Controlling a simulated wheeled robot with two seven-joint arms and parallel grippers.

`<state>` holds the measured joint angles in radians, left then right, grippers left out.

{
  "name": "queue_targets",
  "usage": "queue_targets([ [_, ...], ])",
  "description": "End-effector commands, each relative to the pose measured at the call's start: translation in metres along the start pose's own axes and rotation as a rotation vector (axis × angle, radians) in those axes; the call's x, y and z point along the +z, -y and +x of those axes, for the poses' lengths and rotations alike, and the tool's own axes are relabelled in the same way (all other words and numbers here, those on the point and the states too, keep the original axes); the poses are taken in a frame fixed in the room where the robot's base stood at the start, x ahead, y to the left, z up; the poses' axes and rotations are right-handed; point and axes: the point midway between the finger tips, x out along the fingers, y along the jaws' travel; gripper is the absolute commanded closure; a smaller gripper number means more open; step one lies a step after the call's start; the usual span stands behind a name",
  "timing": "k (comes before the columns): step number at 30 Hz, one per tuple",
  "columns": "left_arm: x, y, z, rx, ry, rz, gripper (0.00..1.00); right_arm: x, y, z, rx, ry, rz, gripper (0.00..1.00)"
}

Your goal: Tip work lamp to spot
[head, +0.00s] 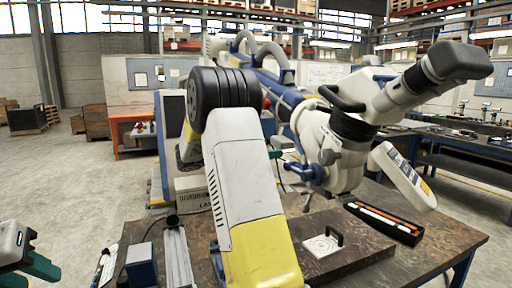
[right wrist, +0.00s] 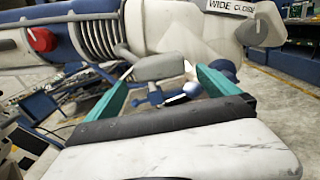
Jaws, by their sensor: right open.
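A white and blue microscope head (head: 365,103) with a dark eyepiece hangs over the table on a jointed arm. I cannot tell for certain which part is the work lamp. A pale plate with a ring mark (head: 320,247) lies on the table below. My right gripper (head: 277,154) is mostly hidden behind my own arm, close to the left side of the microscope head. In the right wrist view its green fingers (right wrist: 163,74) are spread apart, with a grey handle-like part (right wrist: 160,66) beyond and between them; contact is unclear. My left gripper (head: 32,268) is partly cut off at lower left.
The brown table (head: 455,234) holds a black tray with pale rods (head: 384,221) at right and a blue block (head: 141,264) at left. A white keypad panel (head: 402,176) hangs low at right. A labelled white housing (right wrist: 185,25) crosses the right wrist view.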

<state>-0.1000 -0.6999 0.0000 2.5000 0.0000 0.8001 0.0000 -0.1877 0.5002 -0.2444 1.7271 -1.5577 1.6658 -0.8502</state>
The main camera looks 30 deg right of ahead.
Motion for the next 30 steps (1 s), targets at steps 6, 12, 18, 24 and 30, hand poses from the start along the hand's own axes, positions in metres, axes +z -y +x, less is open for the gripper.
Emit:
queue_targets([
  [6,0.000,0.000,0.000,0.000,0.000,0.000,0.64,0.000,0.001,0.038,-0.003,-0.001,0.002,0.01],
  [12,0.000,0.000,0.000,0.000,0.000,0.000,0.64,0.000,0.001,0.057,-0.002,-0.003,0.002,0.01],
  [18,0.000,0.000,0.000,0.000,0.000,0.000,0.64,0.000,0.001,0.059,0.000,-0.003,0.002,0.01],
  [24,0.000,0.000,0.000,0.000,0.000,0.000,0.64,-0.001,0.001,0.059,0.000,-0.003,0.002,0.19],
  [30,0.000,0.000,0.000,0.000,0.000,0.000,0.64,-0.001,0.001,0.059,0.000,-0.003,0.002,0.58],
])
